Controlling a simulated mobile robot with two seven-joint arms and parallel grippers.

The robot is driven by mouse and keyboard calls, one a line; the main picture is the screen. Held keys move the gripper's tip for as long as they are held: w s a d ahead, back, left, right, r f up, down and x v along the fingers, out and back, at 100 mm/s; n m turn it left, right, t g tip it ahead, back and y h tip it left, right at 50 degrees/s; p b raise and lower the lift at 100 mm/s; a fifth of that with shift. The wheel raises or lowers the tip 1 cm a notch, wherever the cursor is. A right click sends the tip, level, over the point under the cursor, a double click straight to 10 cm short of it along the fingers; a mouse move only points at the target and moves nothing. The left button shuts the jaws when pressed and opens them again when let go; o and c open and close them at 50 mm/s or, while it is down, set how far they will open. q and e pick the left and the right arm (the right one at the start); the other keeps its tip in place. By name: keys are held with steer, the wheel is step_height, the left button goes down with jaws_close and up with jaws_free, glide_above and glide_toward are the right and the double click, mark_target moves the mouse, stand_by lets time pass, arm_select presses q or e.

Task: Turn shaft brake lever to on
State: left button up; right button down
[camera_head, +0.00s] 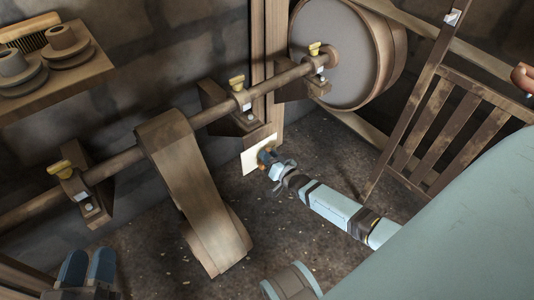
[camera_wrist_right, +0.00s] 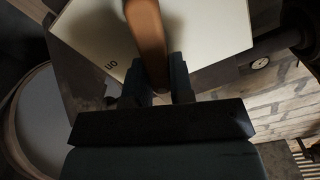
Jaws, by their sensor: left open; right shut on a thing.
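The shaft brake lever (camera_wrist_right: 146,40) is a brown handle in the right wrist view, in front of a cream plate (camera_wrist_right: 215,30). The plate carries the word "on" to the left of the lever. My right gripper (camera_wrist_right: 160,82) is shut on the lever, one dark finger on each side. In the head view the cream plate (camera_head: 256,155) stands on a wooden post, and my right gripper (camera_head: 266,157) is at it; the lever is mostly hidden there. My left gripper (camera_head: 86,268) is open and empty at the lower left, its blue fingers apart.
A long wooden shaft (camera_head: 215,112) on bearing blocks runs across the wall, with a broad belt (camera_head: 195,185) hanging from it. A large drum (camera_head: 345,50) is at the top. A slatted wooden gate (camera_head: 440,125) stands at right. A shelf (camera_head: 50,85) with pulleys is upper left.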

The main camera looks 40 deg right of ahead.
steer(key=m, duration=0.2)
steer(key=shift+d+f+m, duration=0.15)
steer(key=shift+d+m, duration=0.1)
steer(key=shift+m, duration=0.15)
steer(key=m, duration=0.2)
steer(key=shift+d+f+m, duration=0.2)
steer(key=shift+f+m, duration=0.1)
steer(key=shift+m, duration=0.1)
arm_select(q)
steer(key=shift+g, duration=0.8)
step_height(320, 180, down, 4)
steer(key=b, duration=0.2)
steer(key=shift+s+d+b, duration=0.1)
steer(key=shift+d+b, duration=0.05)
steer(key=shift+b, duration=0.2)
arm_select(e)
steer(key=m, duration=0.3)
steer(key=f+m, duration=0.1)
steer(key=m, duration=0.3)
steer(key=shift+d+f, duration=0.15)
steer(key=shift+d, duration=0.05)
steer(key=shift+m, duration=0.3)
arm_select(q)
steer(key=shift+r, duration=0.1)
